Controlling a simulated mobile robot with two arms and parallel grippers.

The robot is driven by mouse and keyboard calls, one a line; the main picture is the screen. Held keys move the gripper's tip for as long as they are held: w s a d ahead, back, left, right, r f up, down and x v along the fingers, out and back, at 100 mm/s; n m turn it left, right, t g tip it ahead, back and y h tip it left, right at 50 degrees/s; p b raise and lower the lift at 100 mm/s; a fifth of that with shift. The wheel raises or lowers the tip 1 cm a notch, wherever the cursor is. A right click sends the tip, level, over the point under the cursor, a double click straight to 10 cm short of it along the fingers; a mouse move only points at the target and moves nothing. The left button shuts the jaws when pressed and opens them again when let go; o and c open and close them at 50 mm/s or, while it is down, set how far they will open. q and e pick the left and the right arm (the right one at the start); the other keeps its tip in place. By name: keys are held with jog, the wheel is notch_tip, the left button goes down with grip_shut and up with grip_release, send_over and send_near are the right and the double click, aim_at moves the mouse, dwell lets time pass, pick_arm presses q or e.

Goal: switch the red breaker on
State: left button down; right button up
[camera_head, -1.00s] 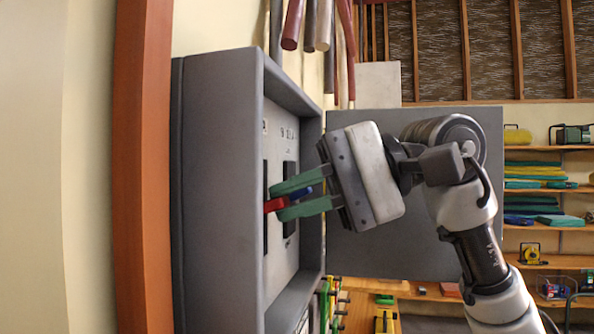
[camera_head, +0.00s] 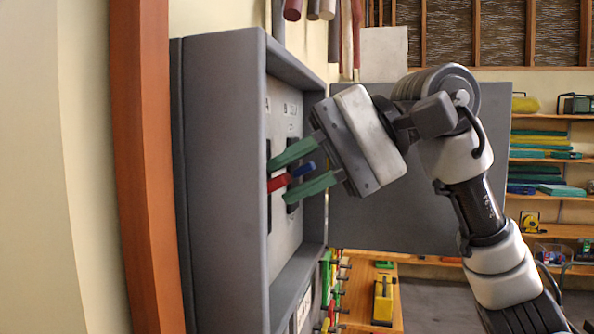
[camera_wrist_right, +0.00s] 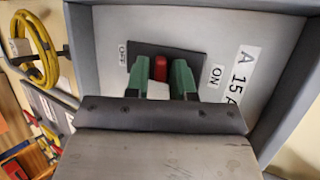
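The red breaker lever (camera_head: 279,183) sticks out of a dark plate in the grey breaker box (camera_head: 222,180). My right gripper (camera_head: 304,168) is at the box, its green fingers apart on either side of the red lever. In the right wrist view, the red lever (camera_wrist_right: 159,68) stands between the two fingers (camera_wrist_right: 160,80), with the OFF label (camera_wrist_right: 122,53) to the left and the ON label (camera_wrist_right: 215,76) to the right. I cannot tell whether a finger touches it. My left gripper is not in view.
A blue lever (camera_head: 304,169) is close behind the red one, near the fingers. The box's raised rim surrounds the levers, and its grey door (camera_head: 420,200) stands open behind my arm. Pipes (camera_head: 325,8) hang above; shelves (camera_head: 550,198) stand at the right.

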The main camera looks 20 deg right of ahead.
jog(key=shift+d+r, duration=0.1)
jog(key=shift+d, duration=0.1)
jog(key=b+v, duration=0.3)
jog(key=v, duration=0.7)
jog(key=shift+d, duration=0.15)
dwell(0.3)
